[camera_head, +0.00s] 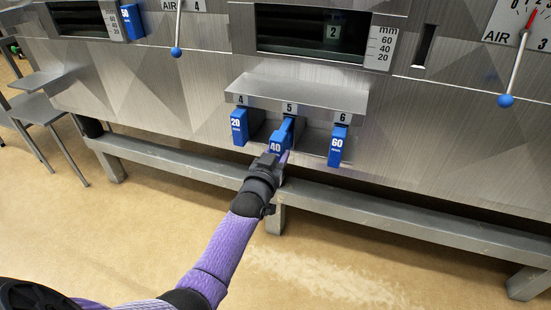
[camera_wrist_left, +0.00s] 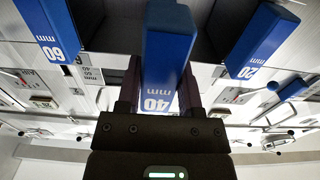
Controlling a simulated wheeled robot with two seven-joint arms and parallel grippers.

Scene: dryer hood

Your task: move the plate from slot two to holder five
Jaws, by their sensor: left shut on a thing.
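The plate with the blue 40 mm handle (camera_head: 283,132) is at holder five (camera_head: 289,108), under the shelf on the dryer's front. Its handle juts out a little further than its neighbours' handles. My left gripper (camera_head: 277,156) is shut on the lower end of this handle. In the left wrist view the handle (camera_wrist_left: 168,60) stands between the two dark fingers of the left gripper (camera_wrist_left: 160,105). How deep the plate sits in the holder is hidden. Slot two (camera_head: 333,31) is a dark opening above, with no blue handle in front of it. My right gripper is not in view.
The blue 20 mm handle (camera_head: 239,127) hangs at holder four and the blue 60 mm handle (camera_head: 338,146) at holder six, close on either side. A metal shelf (camera_head: 298,92) overhangs the holders. A grey rail (camera_head: 350,198) runs below.

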